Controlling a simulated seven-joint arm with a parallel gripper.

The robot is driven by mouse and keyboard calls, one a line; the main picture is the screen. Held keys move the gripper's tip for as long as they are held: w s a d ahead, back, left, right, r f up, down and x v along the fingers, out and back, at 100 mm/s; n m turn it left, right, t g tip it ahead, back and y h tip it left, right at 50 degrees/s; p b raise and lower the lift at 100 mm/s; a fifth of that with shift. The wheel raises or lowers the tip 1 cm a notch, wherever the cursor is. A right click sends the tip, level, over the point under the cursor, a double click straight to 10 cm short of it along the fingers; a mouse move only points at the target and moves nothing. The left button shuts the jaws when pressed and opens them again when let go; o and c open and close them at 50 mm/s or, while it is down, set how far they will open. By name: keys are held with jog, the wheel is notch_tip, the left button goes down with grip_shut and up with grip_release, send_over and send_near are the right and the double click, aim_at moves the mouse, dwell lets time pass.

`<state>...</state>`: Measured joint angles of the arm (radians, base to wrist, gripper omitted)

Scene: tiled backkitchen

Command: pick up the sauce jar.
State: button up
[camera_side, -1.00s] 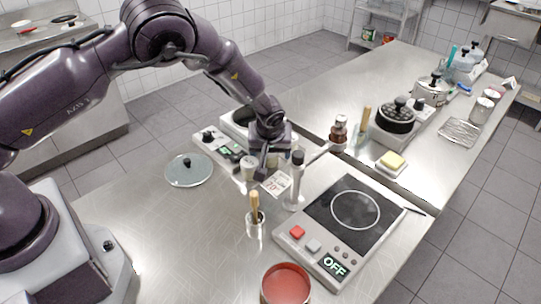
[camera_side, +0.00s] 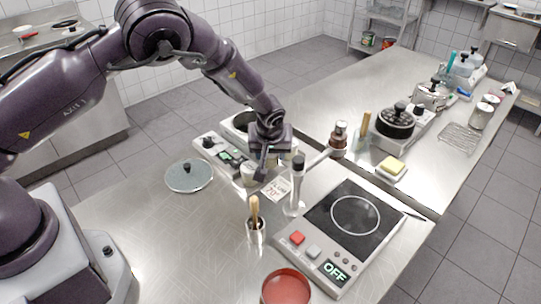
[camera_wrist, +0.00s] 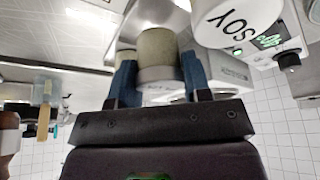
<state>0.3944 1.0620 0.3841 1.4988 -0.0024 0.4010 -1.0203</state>
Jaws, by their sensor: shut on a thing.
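In the wrist view my gripper (camera_wrist: 158,82) has its two blue fingers on either side of a jar with a dull beige-green upper part (camera_wrist: 158,48) and a grey band. It is shut on this jar. Lettering shows below the band, but I cannot read it fully. A white jar marked SOY (camera_wrist: 236,22) stands beside it, outside the fingers. In the side view my gripper (camera_side: 267,166) points down behind a pale jar (camera_side: 248,175). The fingers and wrist largely hide the held jar there, and I cannot tell whether it is clear of the surface.
A glass lid (camera_side: 189,176) lies left. The left foreground counter is clear.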

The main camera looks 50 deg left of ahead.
jog(key=s+r, duration=0.3)
jog(key=r, duration=0.2)
jog(key=s+r, duration=0.2)
jog(key=r, duration=0.1)
jog(key=shift+s+r, duration=0.1)
jog(key=shift+s, duration=0.25)
jog(key=s+r, duration=0.3)
jog(key=s, duration=0.5)
jog(key=w+a+f, duration=0.2)
jog(key=w+a, duration=0.4)
jog(key=w, duration=0.3)
jog(key=w+a+f, duration=0.2)
jog(key=w+a, duration=0.5)
jog(key=w, duration=0.3)
jog(key=shift+s+d+f, duration=0.1)
jog(key=shift+d+f, duration=0.05)
jog(key=shift+f, duration=1.85)
jog(key=shift+s+d+f, duration=0.1)
jog(key=shift+f, duration=1.9)
jog(key=shift+f, duration=0.15)
